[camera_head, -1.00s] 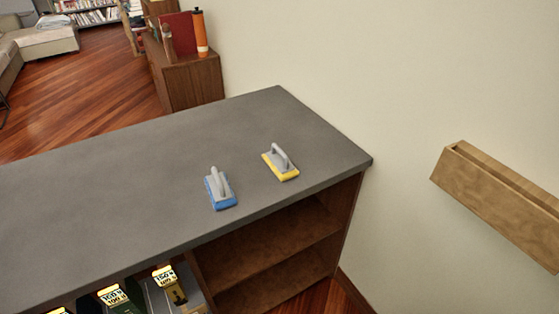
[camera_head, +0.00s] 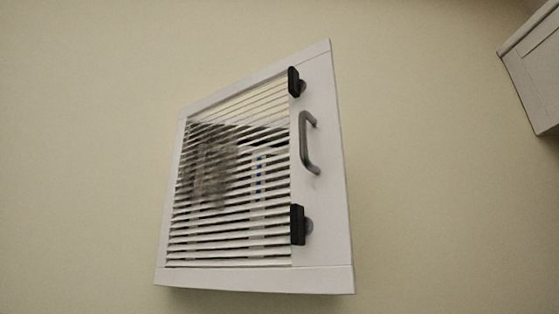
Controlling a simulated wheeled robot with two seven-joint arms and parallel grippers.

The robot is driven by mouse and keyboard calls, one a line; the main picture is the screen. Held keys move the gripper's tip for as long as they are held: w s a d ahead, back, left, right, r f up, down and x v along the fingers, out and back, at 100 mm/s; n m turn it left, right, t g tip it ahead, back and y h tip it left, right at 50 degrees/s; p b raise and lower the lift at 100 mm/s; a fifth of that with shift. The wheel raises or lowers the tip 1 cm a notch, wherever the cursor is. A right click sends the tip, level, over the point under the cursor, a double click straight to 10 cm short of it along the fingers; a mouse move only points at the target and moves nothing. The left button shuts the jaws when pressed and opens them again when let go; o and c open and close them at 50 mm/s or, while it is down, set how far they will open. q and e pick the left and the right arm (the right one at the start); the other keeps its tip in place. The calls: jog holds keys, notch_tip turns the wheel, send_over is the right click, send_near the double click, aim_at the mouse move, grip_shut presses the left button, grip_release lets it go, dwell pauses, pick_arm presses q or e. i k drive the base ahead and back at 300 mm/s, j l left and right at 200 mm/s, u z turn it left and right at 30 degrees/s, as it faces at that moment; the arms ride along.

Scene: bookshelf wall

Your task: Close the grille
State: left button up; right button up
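The grille (camera_head: 230,205) is a white slatted panel in a white frame on the pale wall, in the middle of the head view. A grey bar handle (camera_head: 306,143) stands upright on the wide right side of its frame. Two black latches (camera_head: 293,82) (camera_head: 298,225) sit above and below the handle, at the right ends of the slats. A grey, dusty-looking patch and some blue marks show behind the slats. I cannot tell from this angle whether the grille stands ajar. Neither of my grippers is in view.
A white panelled box or cabinet (camera_head: 535,70) shows at the upper right corner. The wall (camera_head: 70,150) around the grille is bare on the left, below and to the right.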

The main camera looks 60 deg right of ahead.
aim_at(324, 266)
jog(key=j+z, duration=0.1)
jog(key=z, duration=1.75)
